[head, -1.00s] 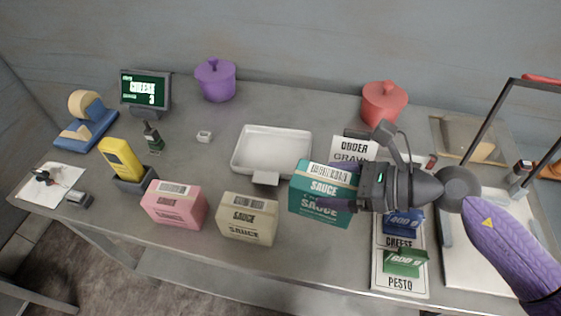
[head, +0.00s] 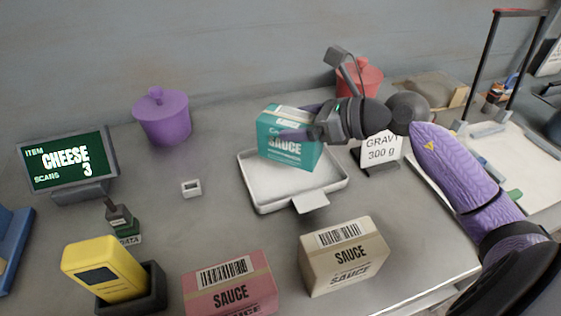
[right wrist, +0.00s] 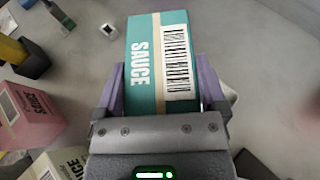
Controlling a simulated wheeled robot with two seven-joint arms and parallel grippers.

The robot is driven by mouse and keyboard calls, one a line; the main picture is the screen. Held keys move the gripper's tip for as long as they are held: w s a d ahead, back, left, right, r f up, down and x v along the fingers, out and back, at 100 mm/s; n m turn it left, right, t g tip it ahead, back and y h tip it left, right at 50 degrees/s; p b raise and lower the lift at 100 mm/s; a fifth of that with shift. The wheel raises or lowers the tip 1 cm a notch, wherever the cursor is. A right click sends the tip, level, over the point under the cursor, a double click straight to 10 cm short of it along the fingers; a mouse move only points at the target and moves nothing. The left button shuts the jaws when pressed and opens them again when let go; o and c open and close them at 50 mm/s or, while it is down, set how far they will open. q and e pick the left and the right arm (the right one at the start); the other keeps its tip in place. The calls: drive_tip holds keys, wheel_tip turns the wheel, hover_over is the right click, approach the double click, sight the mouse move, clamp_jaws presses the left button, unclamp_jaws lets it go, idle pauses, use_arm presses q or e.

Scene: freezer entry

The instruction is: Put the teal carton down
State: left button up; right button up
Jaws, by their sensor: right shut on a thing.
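The teal carton (head: 290,137), labelled SAUCE, is held by my right gripper (head: 297,133), which comes in from the right. In the head view it overlaps the back part of the white tray (head: 262,206); I cannot tell whether it touches the tray. The right wrist view shows the teal carton (right wrist: 160,70) between the purple fingers, its barcode face towards the camera. My left gripper is not in view.
A tan carton (head: 345,262) and a pink carton (head: 232,285) stand in front of the tray. A purple pot (head: 163,118), a screen (head: 70,160) reading CHEESE 3 and a yellow scanner (head: 103,270) are left. A red pot (head: 362,78) and order sign (head: 382,148) are right.

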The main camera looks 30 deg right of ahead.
wheel_tip(320, 180, down, 5)
drive_tip(key=shift+r+b, duration=0.15)
drive_tip(key=shift+b, duration=0.5)
drive_tip(key=shift+f, duration=0.4)
drive_tip(key=shift+r, duration=0.15)
drive_tip(key=o, duration=1.1)
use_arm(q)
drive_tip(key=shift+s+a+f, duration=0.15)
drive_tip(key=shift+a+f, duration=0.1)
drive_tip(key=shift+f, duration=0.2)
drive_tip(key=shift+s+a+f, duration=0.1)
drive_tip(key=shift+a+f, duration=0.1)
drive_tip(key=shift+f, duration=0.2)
use_arm(e)
drive_tip(key=shift+s+d+r, duration=0.1)
drive_tip(key=shift+s+d, duration=0.05)
drive_tip(key=shift+s, duration=0.1)
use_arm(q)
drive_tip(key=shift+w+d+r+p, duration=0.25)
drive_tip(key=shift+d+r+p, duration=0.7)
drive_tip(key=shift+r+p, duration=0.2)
use_arm(e)
drive_tip(key=v, duration=1.1)
drive_tip(key=shift+d, duration=0.2)
